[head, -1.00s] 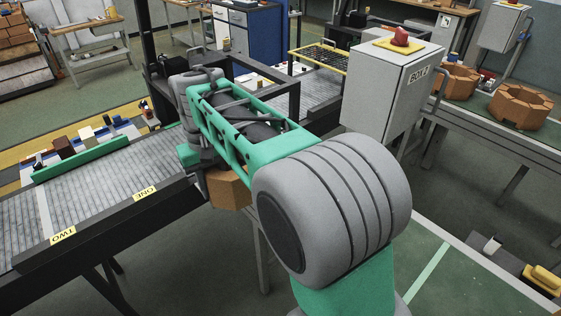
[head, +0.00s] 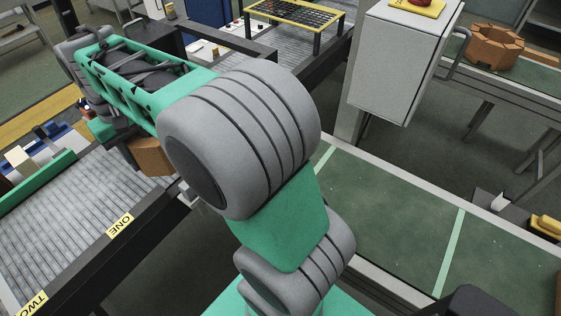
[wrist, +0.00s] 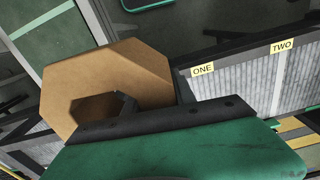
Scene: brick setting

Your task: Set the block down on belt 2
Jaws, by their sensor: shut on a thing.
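The block is a brown-orange, many-sided piece with a hole. In the wrist view the block (wrist: 140,65) fills the left middle, and my gripper (wrist: 126,104) is shut on it, with a dark finger at the hole. In the head view the block (head: 152,157) hangs below my wrist beside the conveyor's dark front rail, and my arm hides much of it. Belt 2 is the roller section by the yellow TWO label (head: 31,303), at the lower left of the head view. In the wrist view belt 2 (wrist: 298,85) is at the right, apart from the block.
The roller section by the ONE label (head: 120,226) lies between the block and belt 2. A green rail and small coloured parts (head: 25,160) line the conveyor's far side. A grey cabinet (head: 400,60) and green-topped surface (head: 400,215) stand to the right.

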